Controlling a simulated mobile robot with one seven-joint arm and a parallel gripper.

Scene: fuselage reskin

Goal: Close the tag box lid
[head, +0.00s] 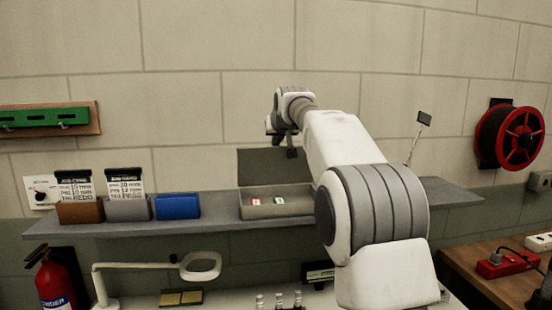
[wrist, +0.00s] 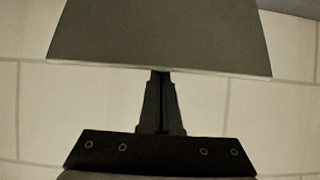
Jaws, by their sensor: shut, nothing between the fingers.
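The grey tag box (head: 262,207) stands on the wall shelf in the head view, with a red-and-white tag and a green tag inside it. Its dark lid (head: 268,166) is raised, standing up at the back of the box. My gripper (head: 291,152) is at the upper right part of the lid, with the arm reaching in from the right. In the wrist view my gripper (wrist: 160,75) is shut and empty, its fingertips at the lower edge of the broad grey lid (wrist: 160,40). I cannot tell whether they touch it. The box's right end is partly hidden by my arm.
A blue bin (head: 178,207), a grey bin (head: 128,210) and a brown bin (head: 80,212) stand left of the box on the shelf (head: 220,222). A magnifier lamp (head: 200,267) is below. A red reel (head: 510,137) hangs at right.

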